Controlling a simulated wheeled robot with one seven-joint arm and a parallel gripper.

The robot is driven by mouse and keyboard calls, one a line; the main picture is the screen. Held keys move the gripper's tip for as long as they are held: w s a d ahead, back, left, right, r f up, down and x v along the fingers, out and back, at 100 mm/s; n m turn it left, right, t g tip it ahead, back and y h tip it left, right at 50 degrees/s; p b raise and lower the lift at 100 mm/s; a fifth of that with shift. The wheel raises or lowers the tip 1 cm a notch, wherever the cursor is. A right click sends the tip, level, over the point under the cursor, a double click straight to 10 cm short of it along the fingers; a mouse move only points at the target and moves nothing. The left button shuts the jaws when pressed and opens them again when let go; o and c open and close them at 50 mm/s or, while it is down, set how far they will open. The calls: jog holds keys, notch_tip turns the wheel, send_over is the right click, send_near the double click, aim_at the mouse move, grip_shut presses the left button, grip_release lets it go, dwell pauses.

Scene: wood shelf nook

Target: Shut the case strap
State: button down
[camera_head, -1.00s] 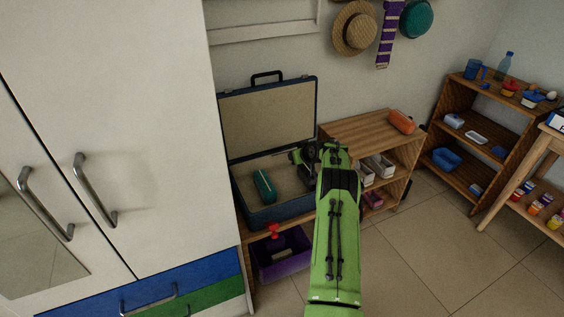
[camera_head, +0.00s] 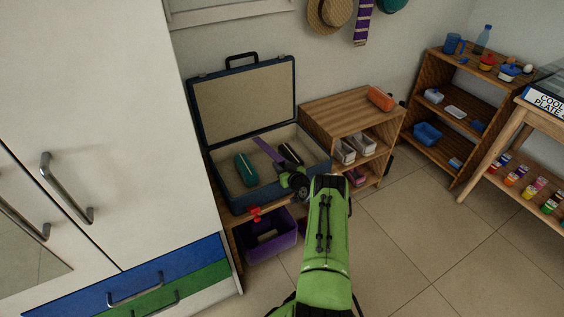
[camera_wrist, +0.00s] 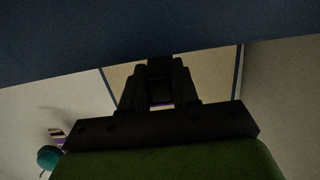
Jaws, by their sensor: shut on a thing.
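The open blue case (camera_head: 245,199) stands on a low wooden shelf with its beige-lined lid (camera_head: 245,108) upright. A purple strap (camera_head: 267,149) slants across the inside of the case towards my gripper (camera_head: 287,180). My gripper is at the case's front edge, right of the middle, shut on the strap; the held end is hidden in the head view. In the wrist view the dark fingers (camera_wrist: 160,68) are close together under a dark blue surface, with a thin purple sliver between them.
A teal item (camera_head: 246,170) and a dark item (camera_head: 291,153) lie in the case. A red piece (camera_head: 255,212) is at the shelf front, above a purple bin (camera_head: 270,247). A white cupboard (camera_head: 90,110) stands close on the left. Floor (camera_head: 420,240) is clear on the right.

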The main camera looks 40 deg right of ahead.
jog(key=c, duration=0.9)
grip_release()
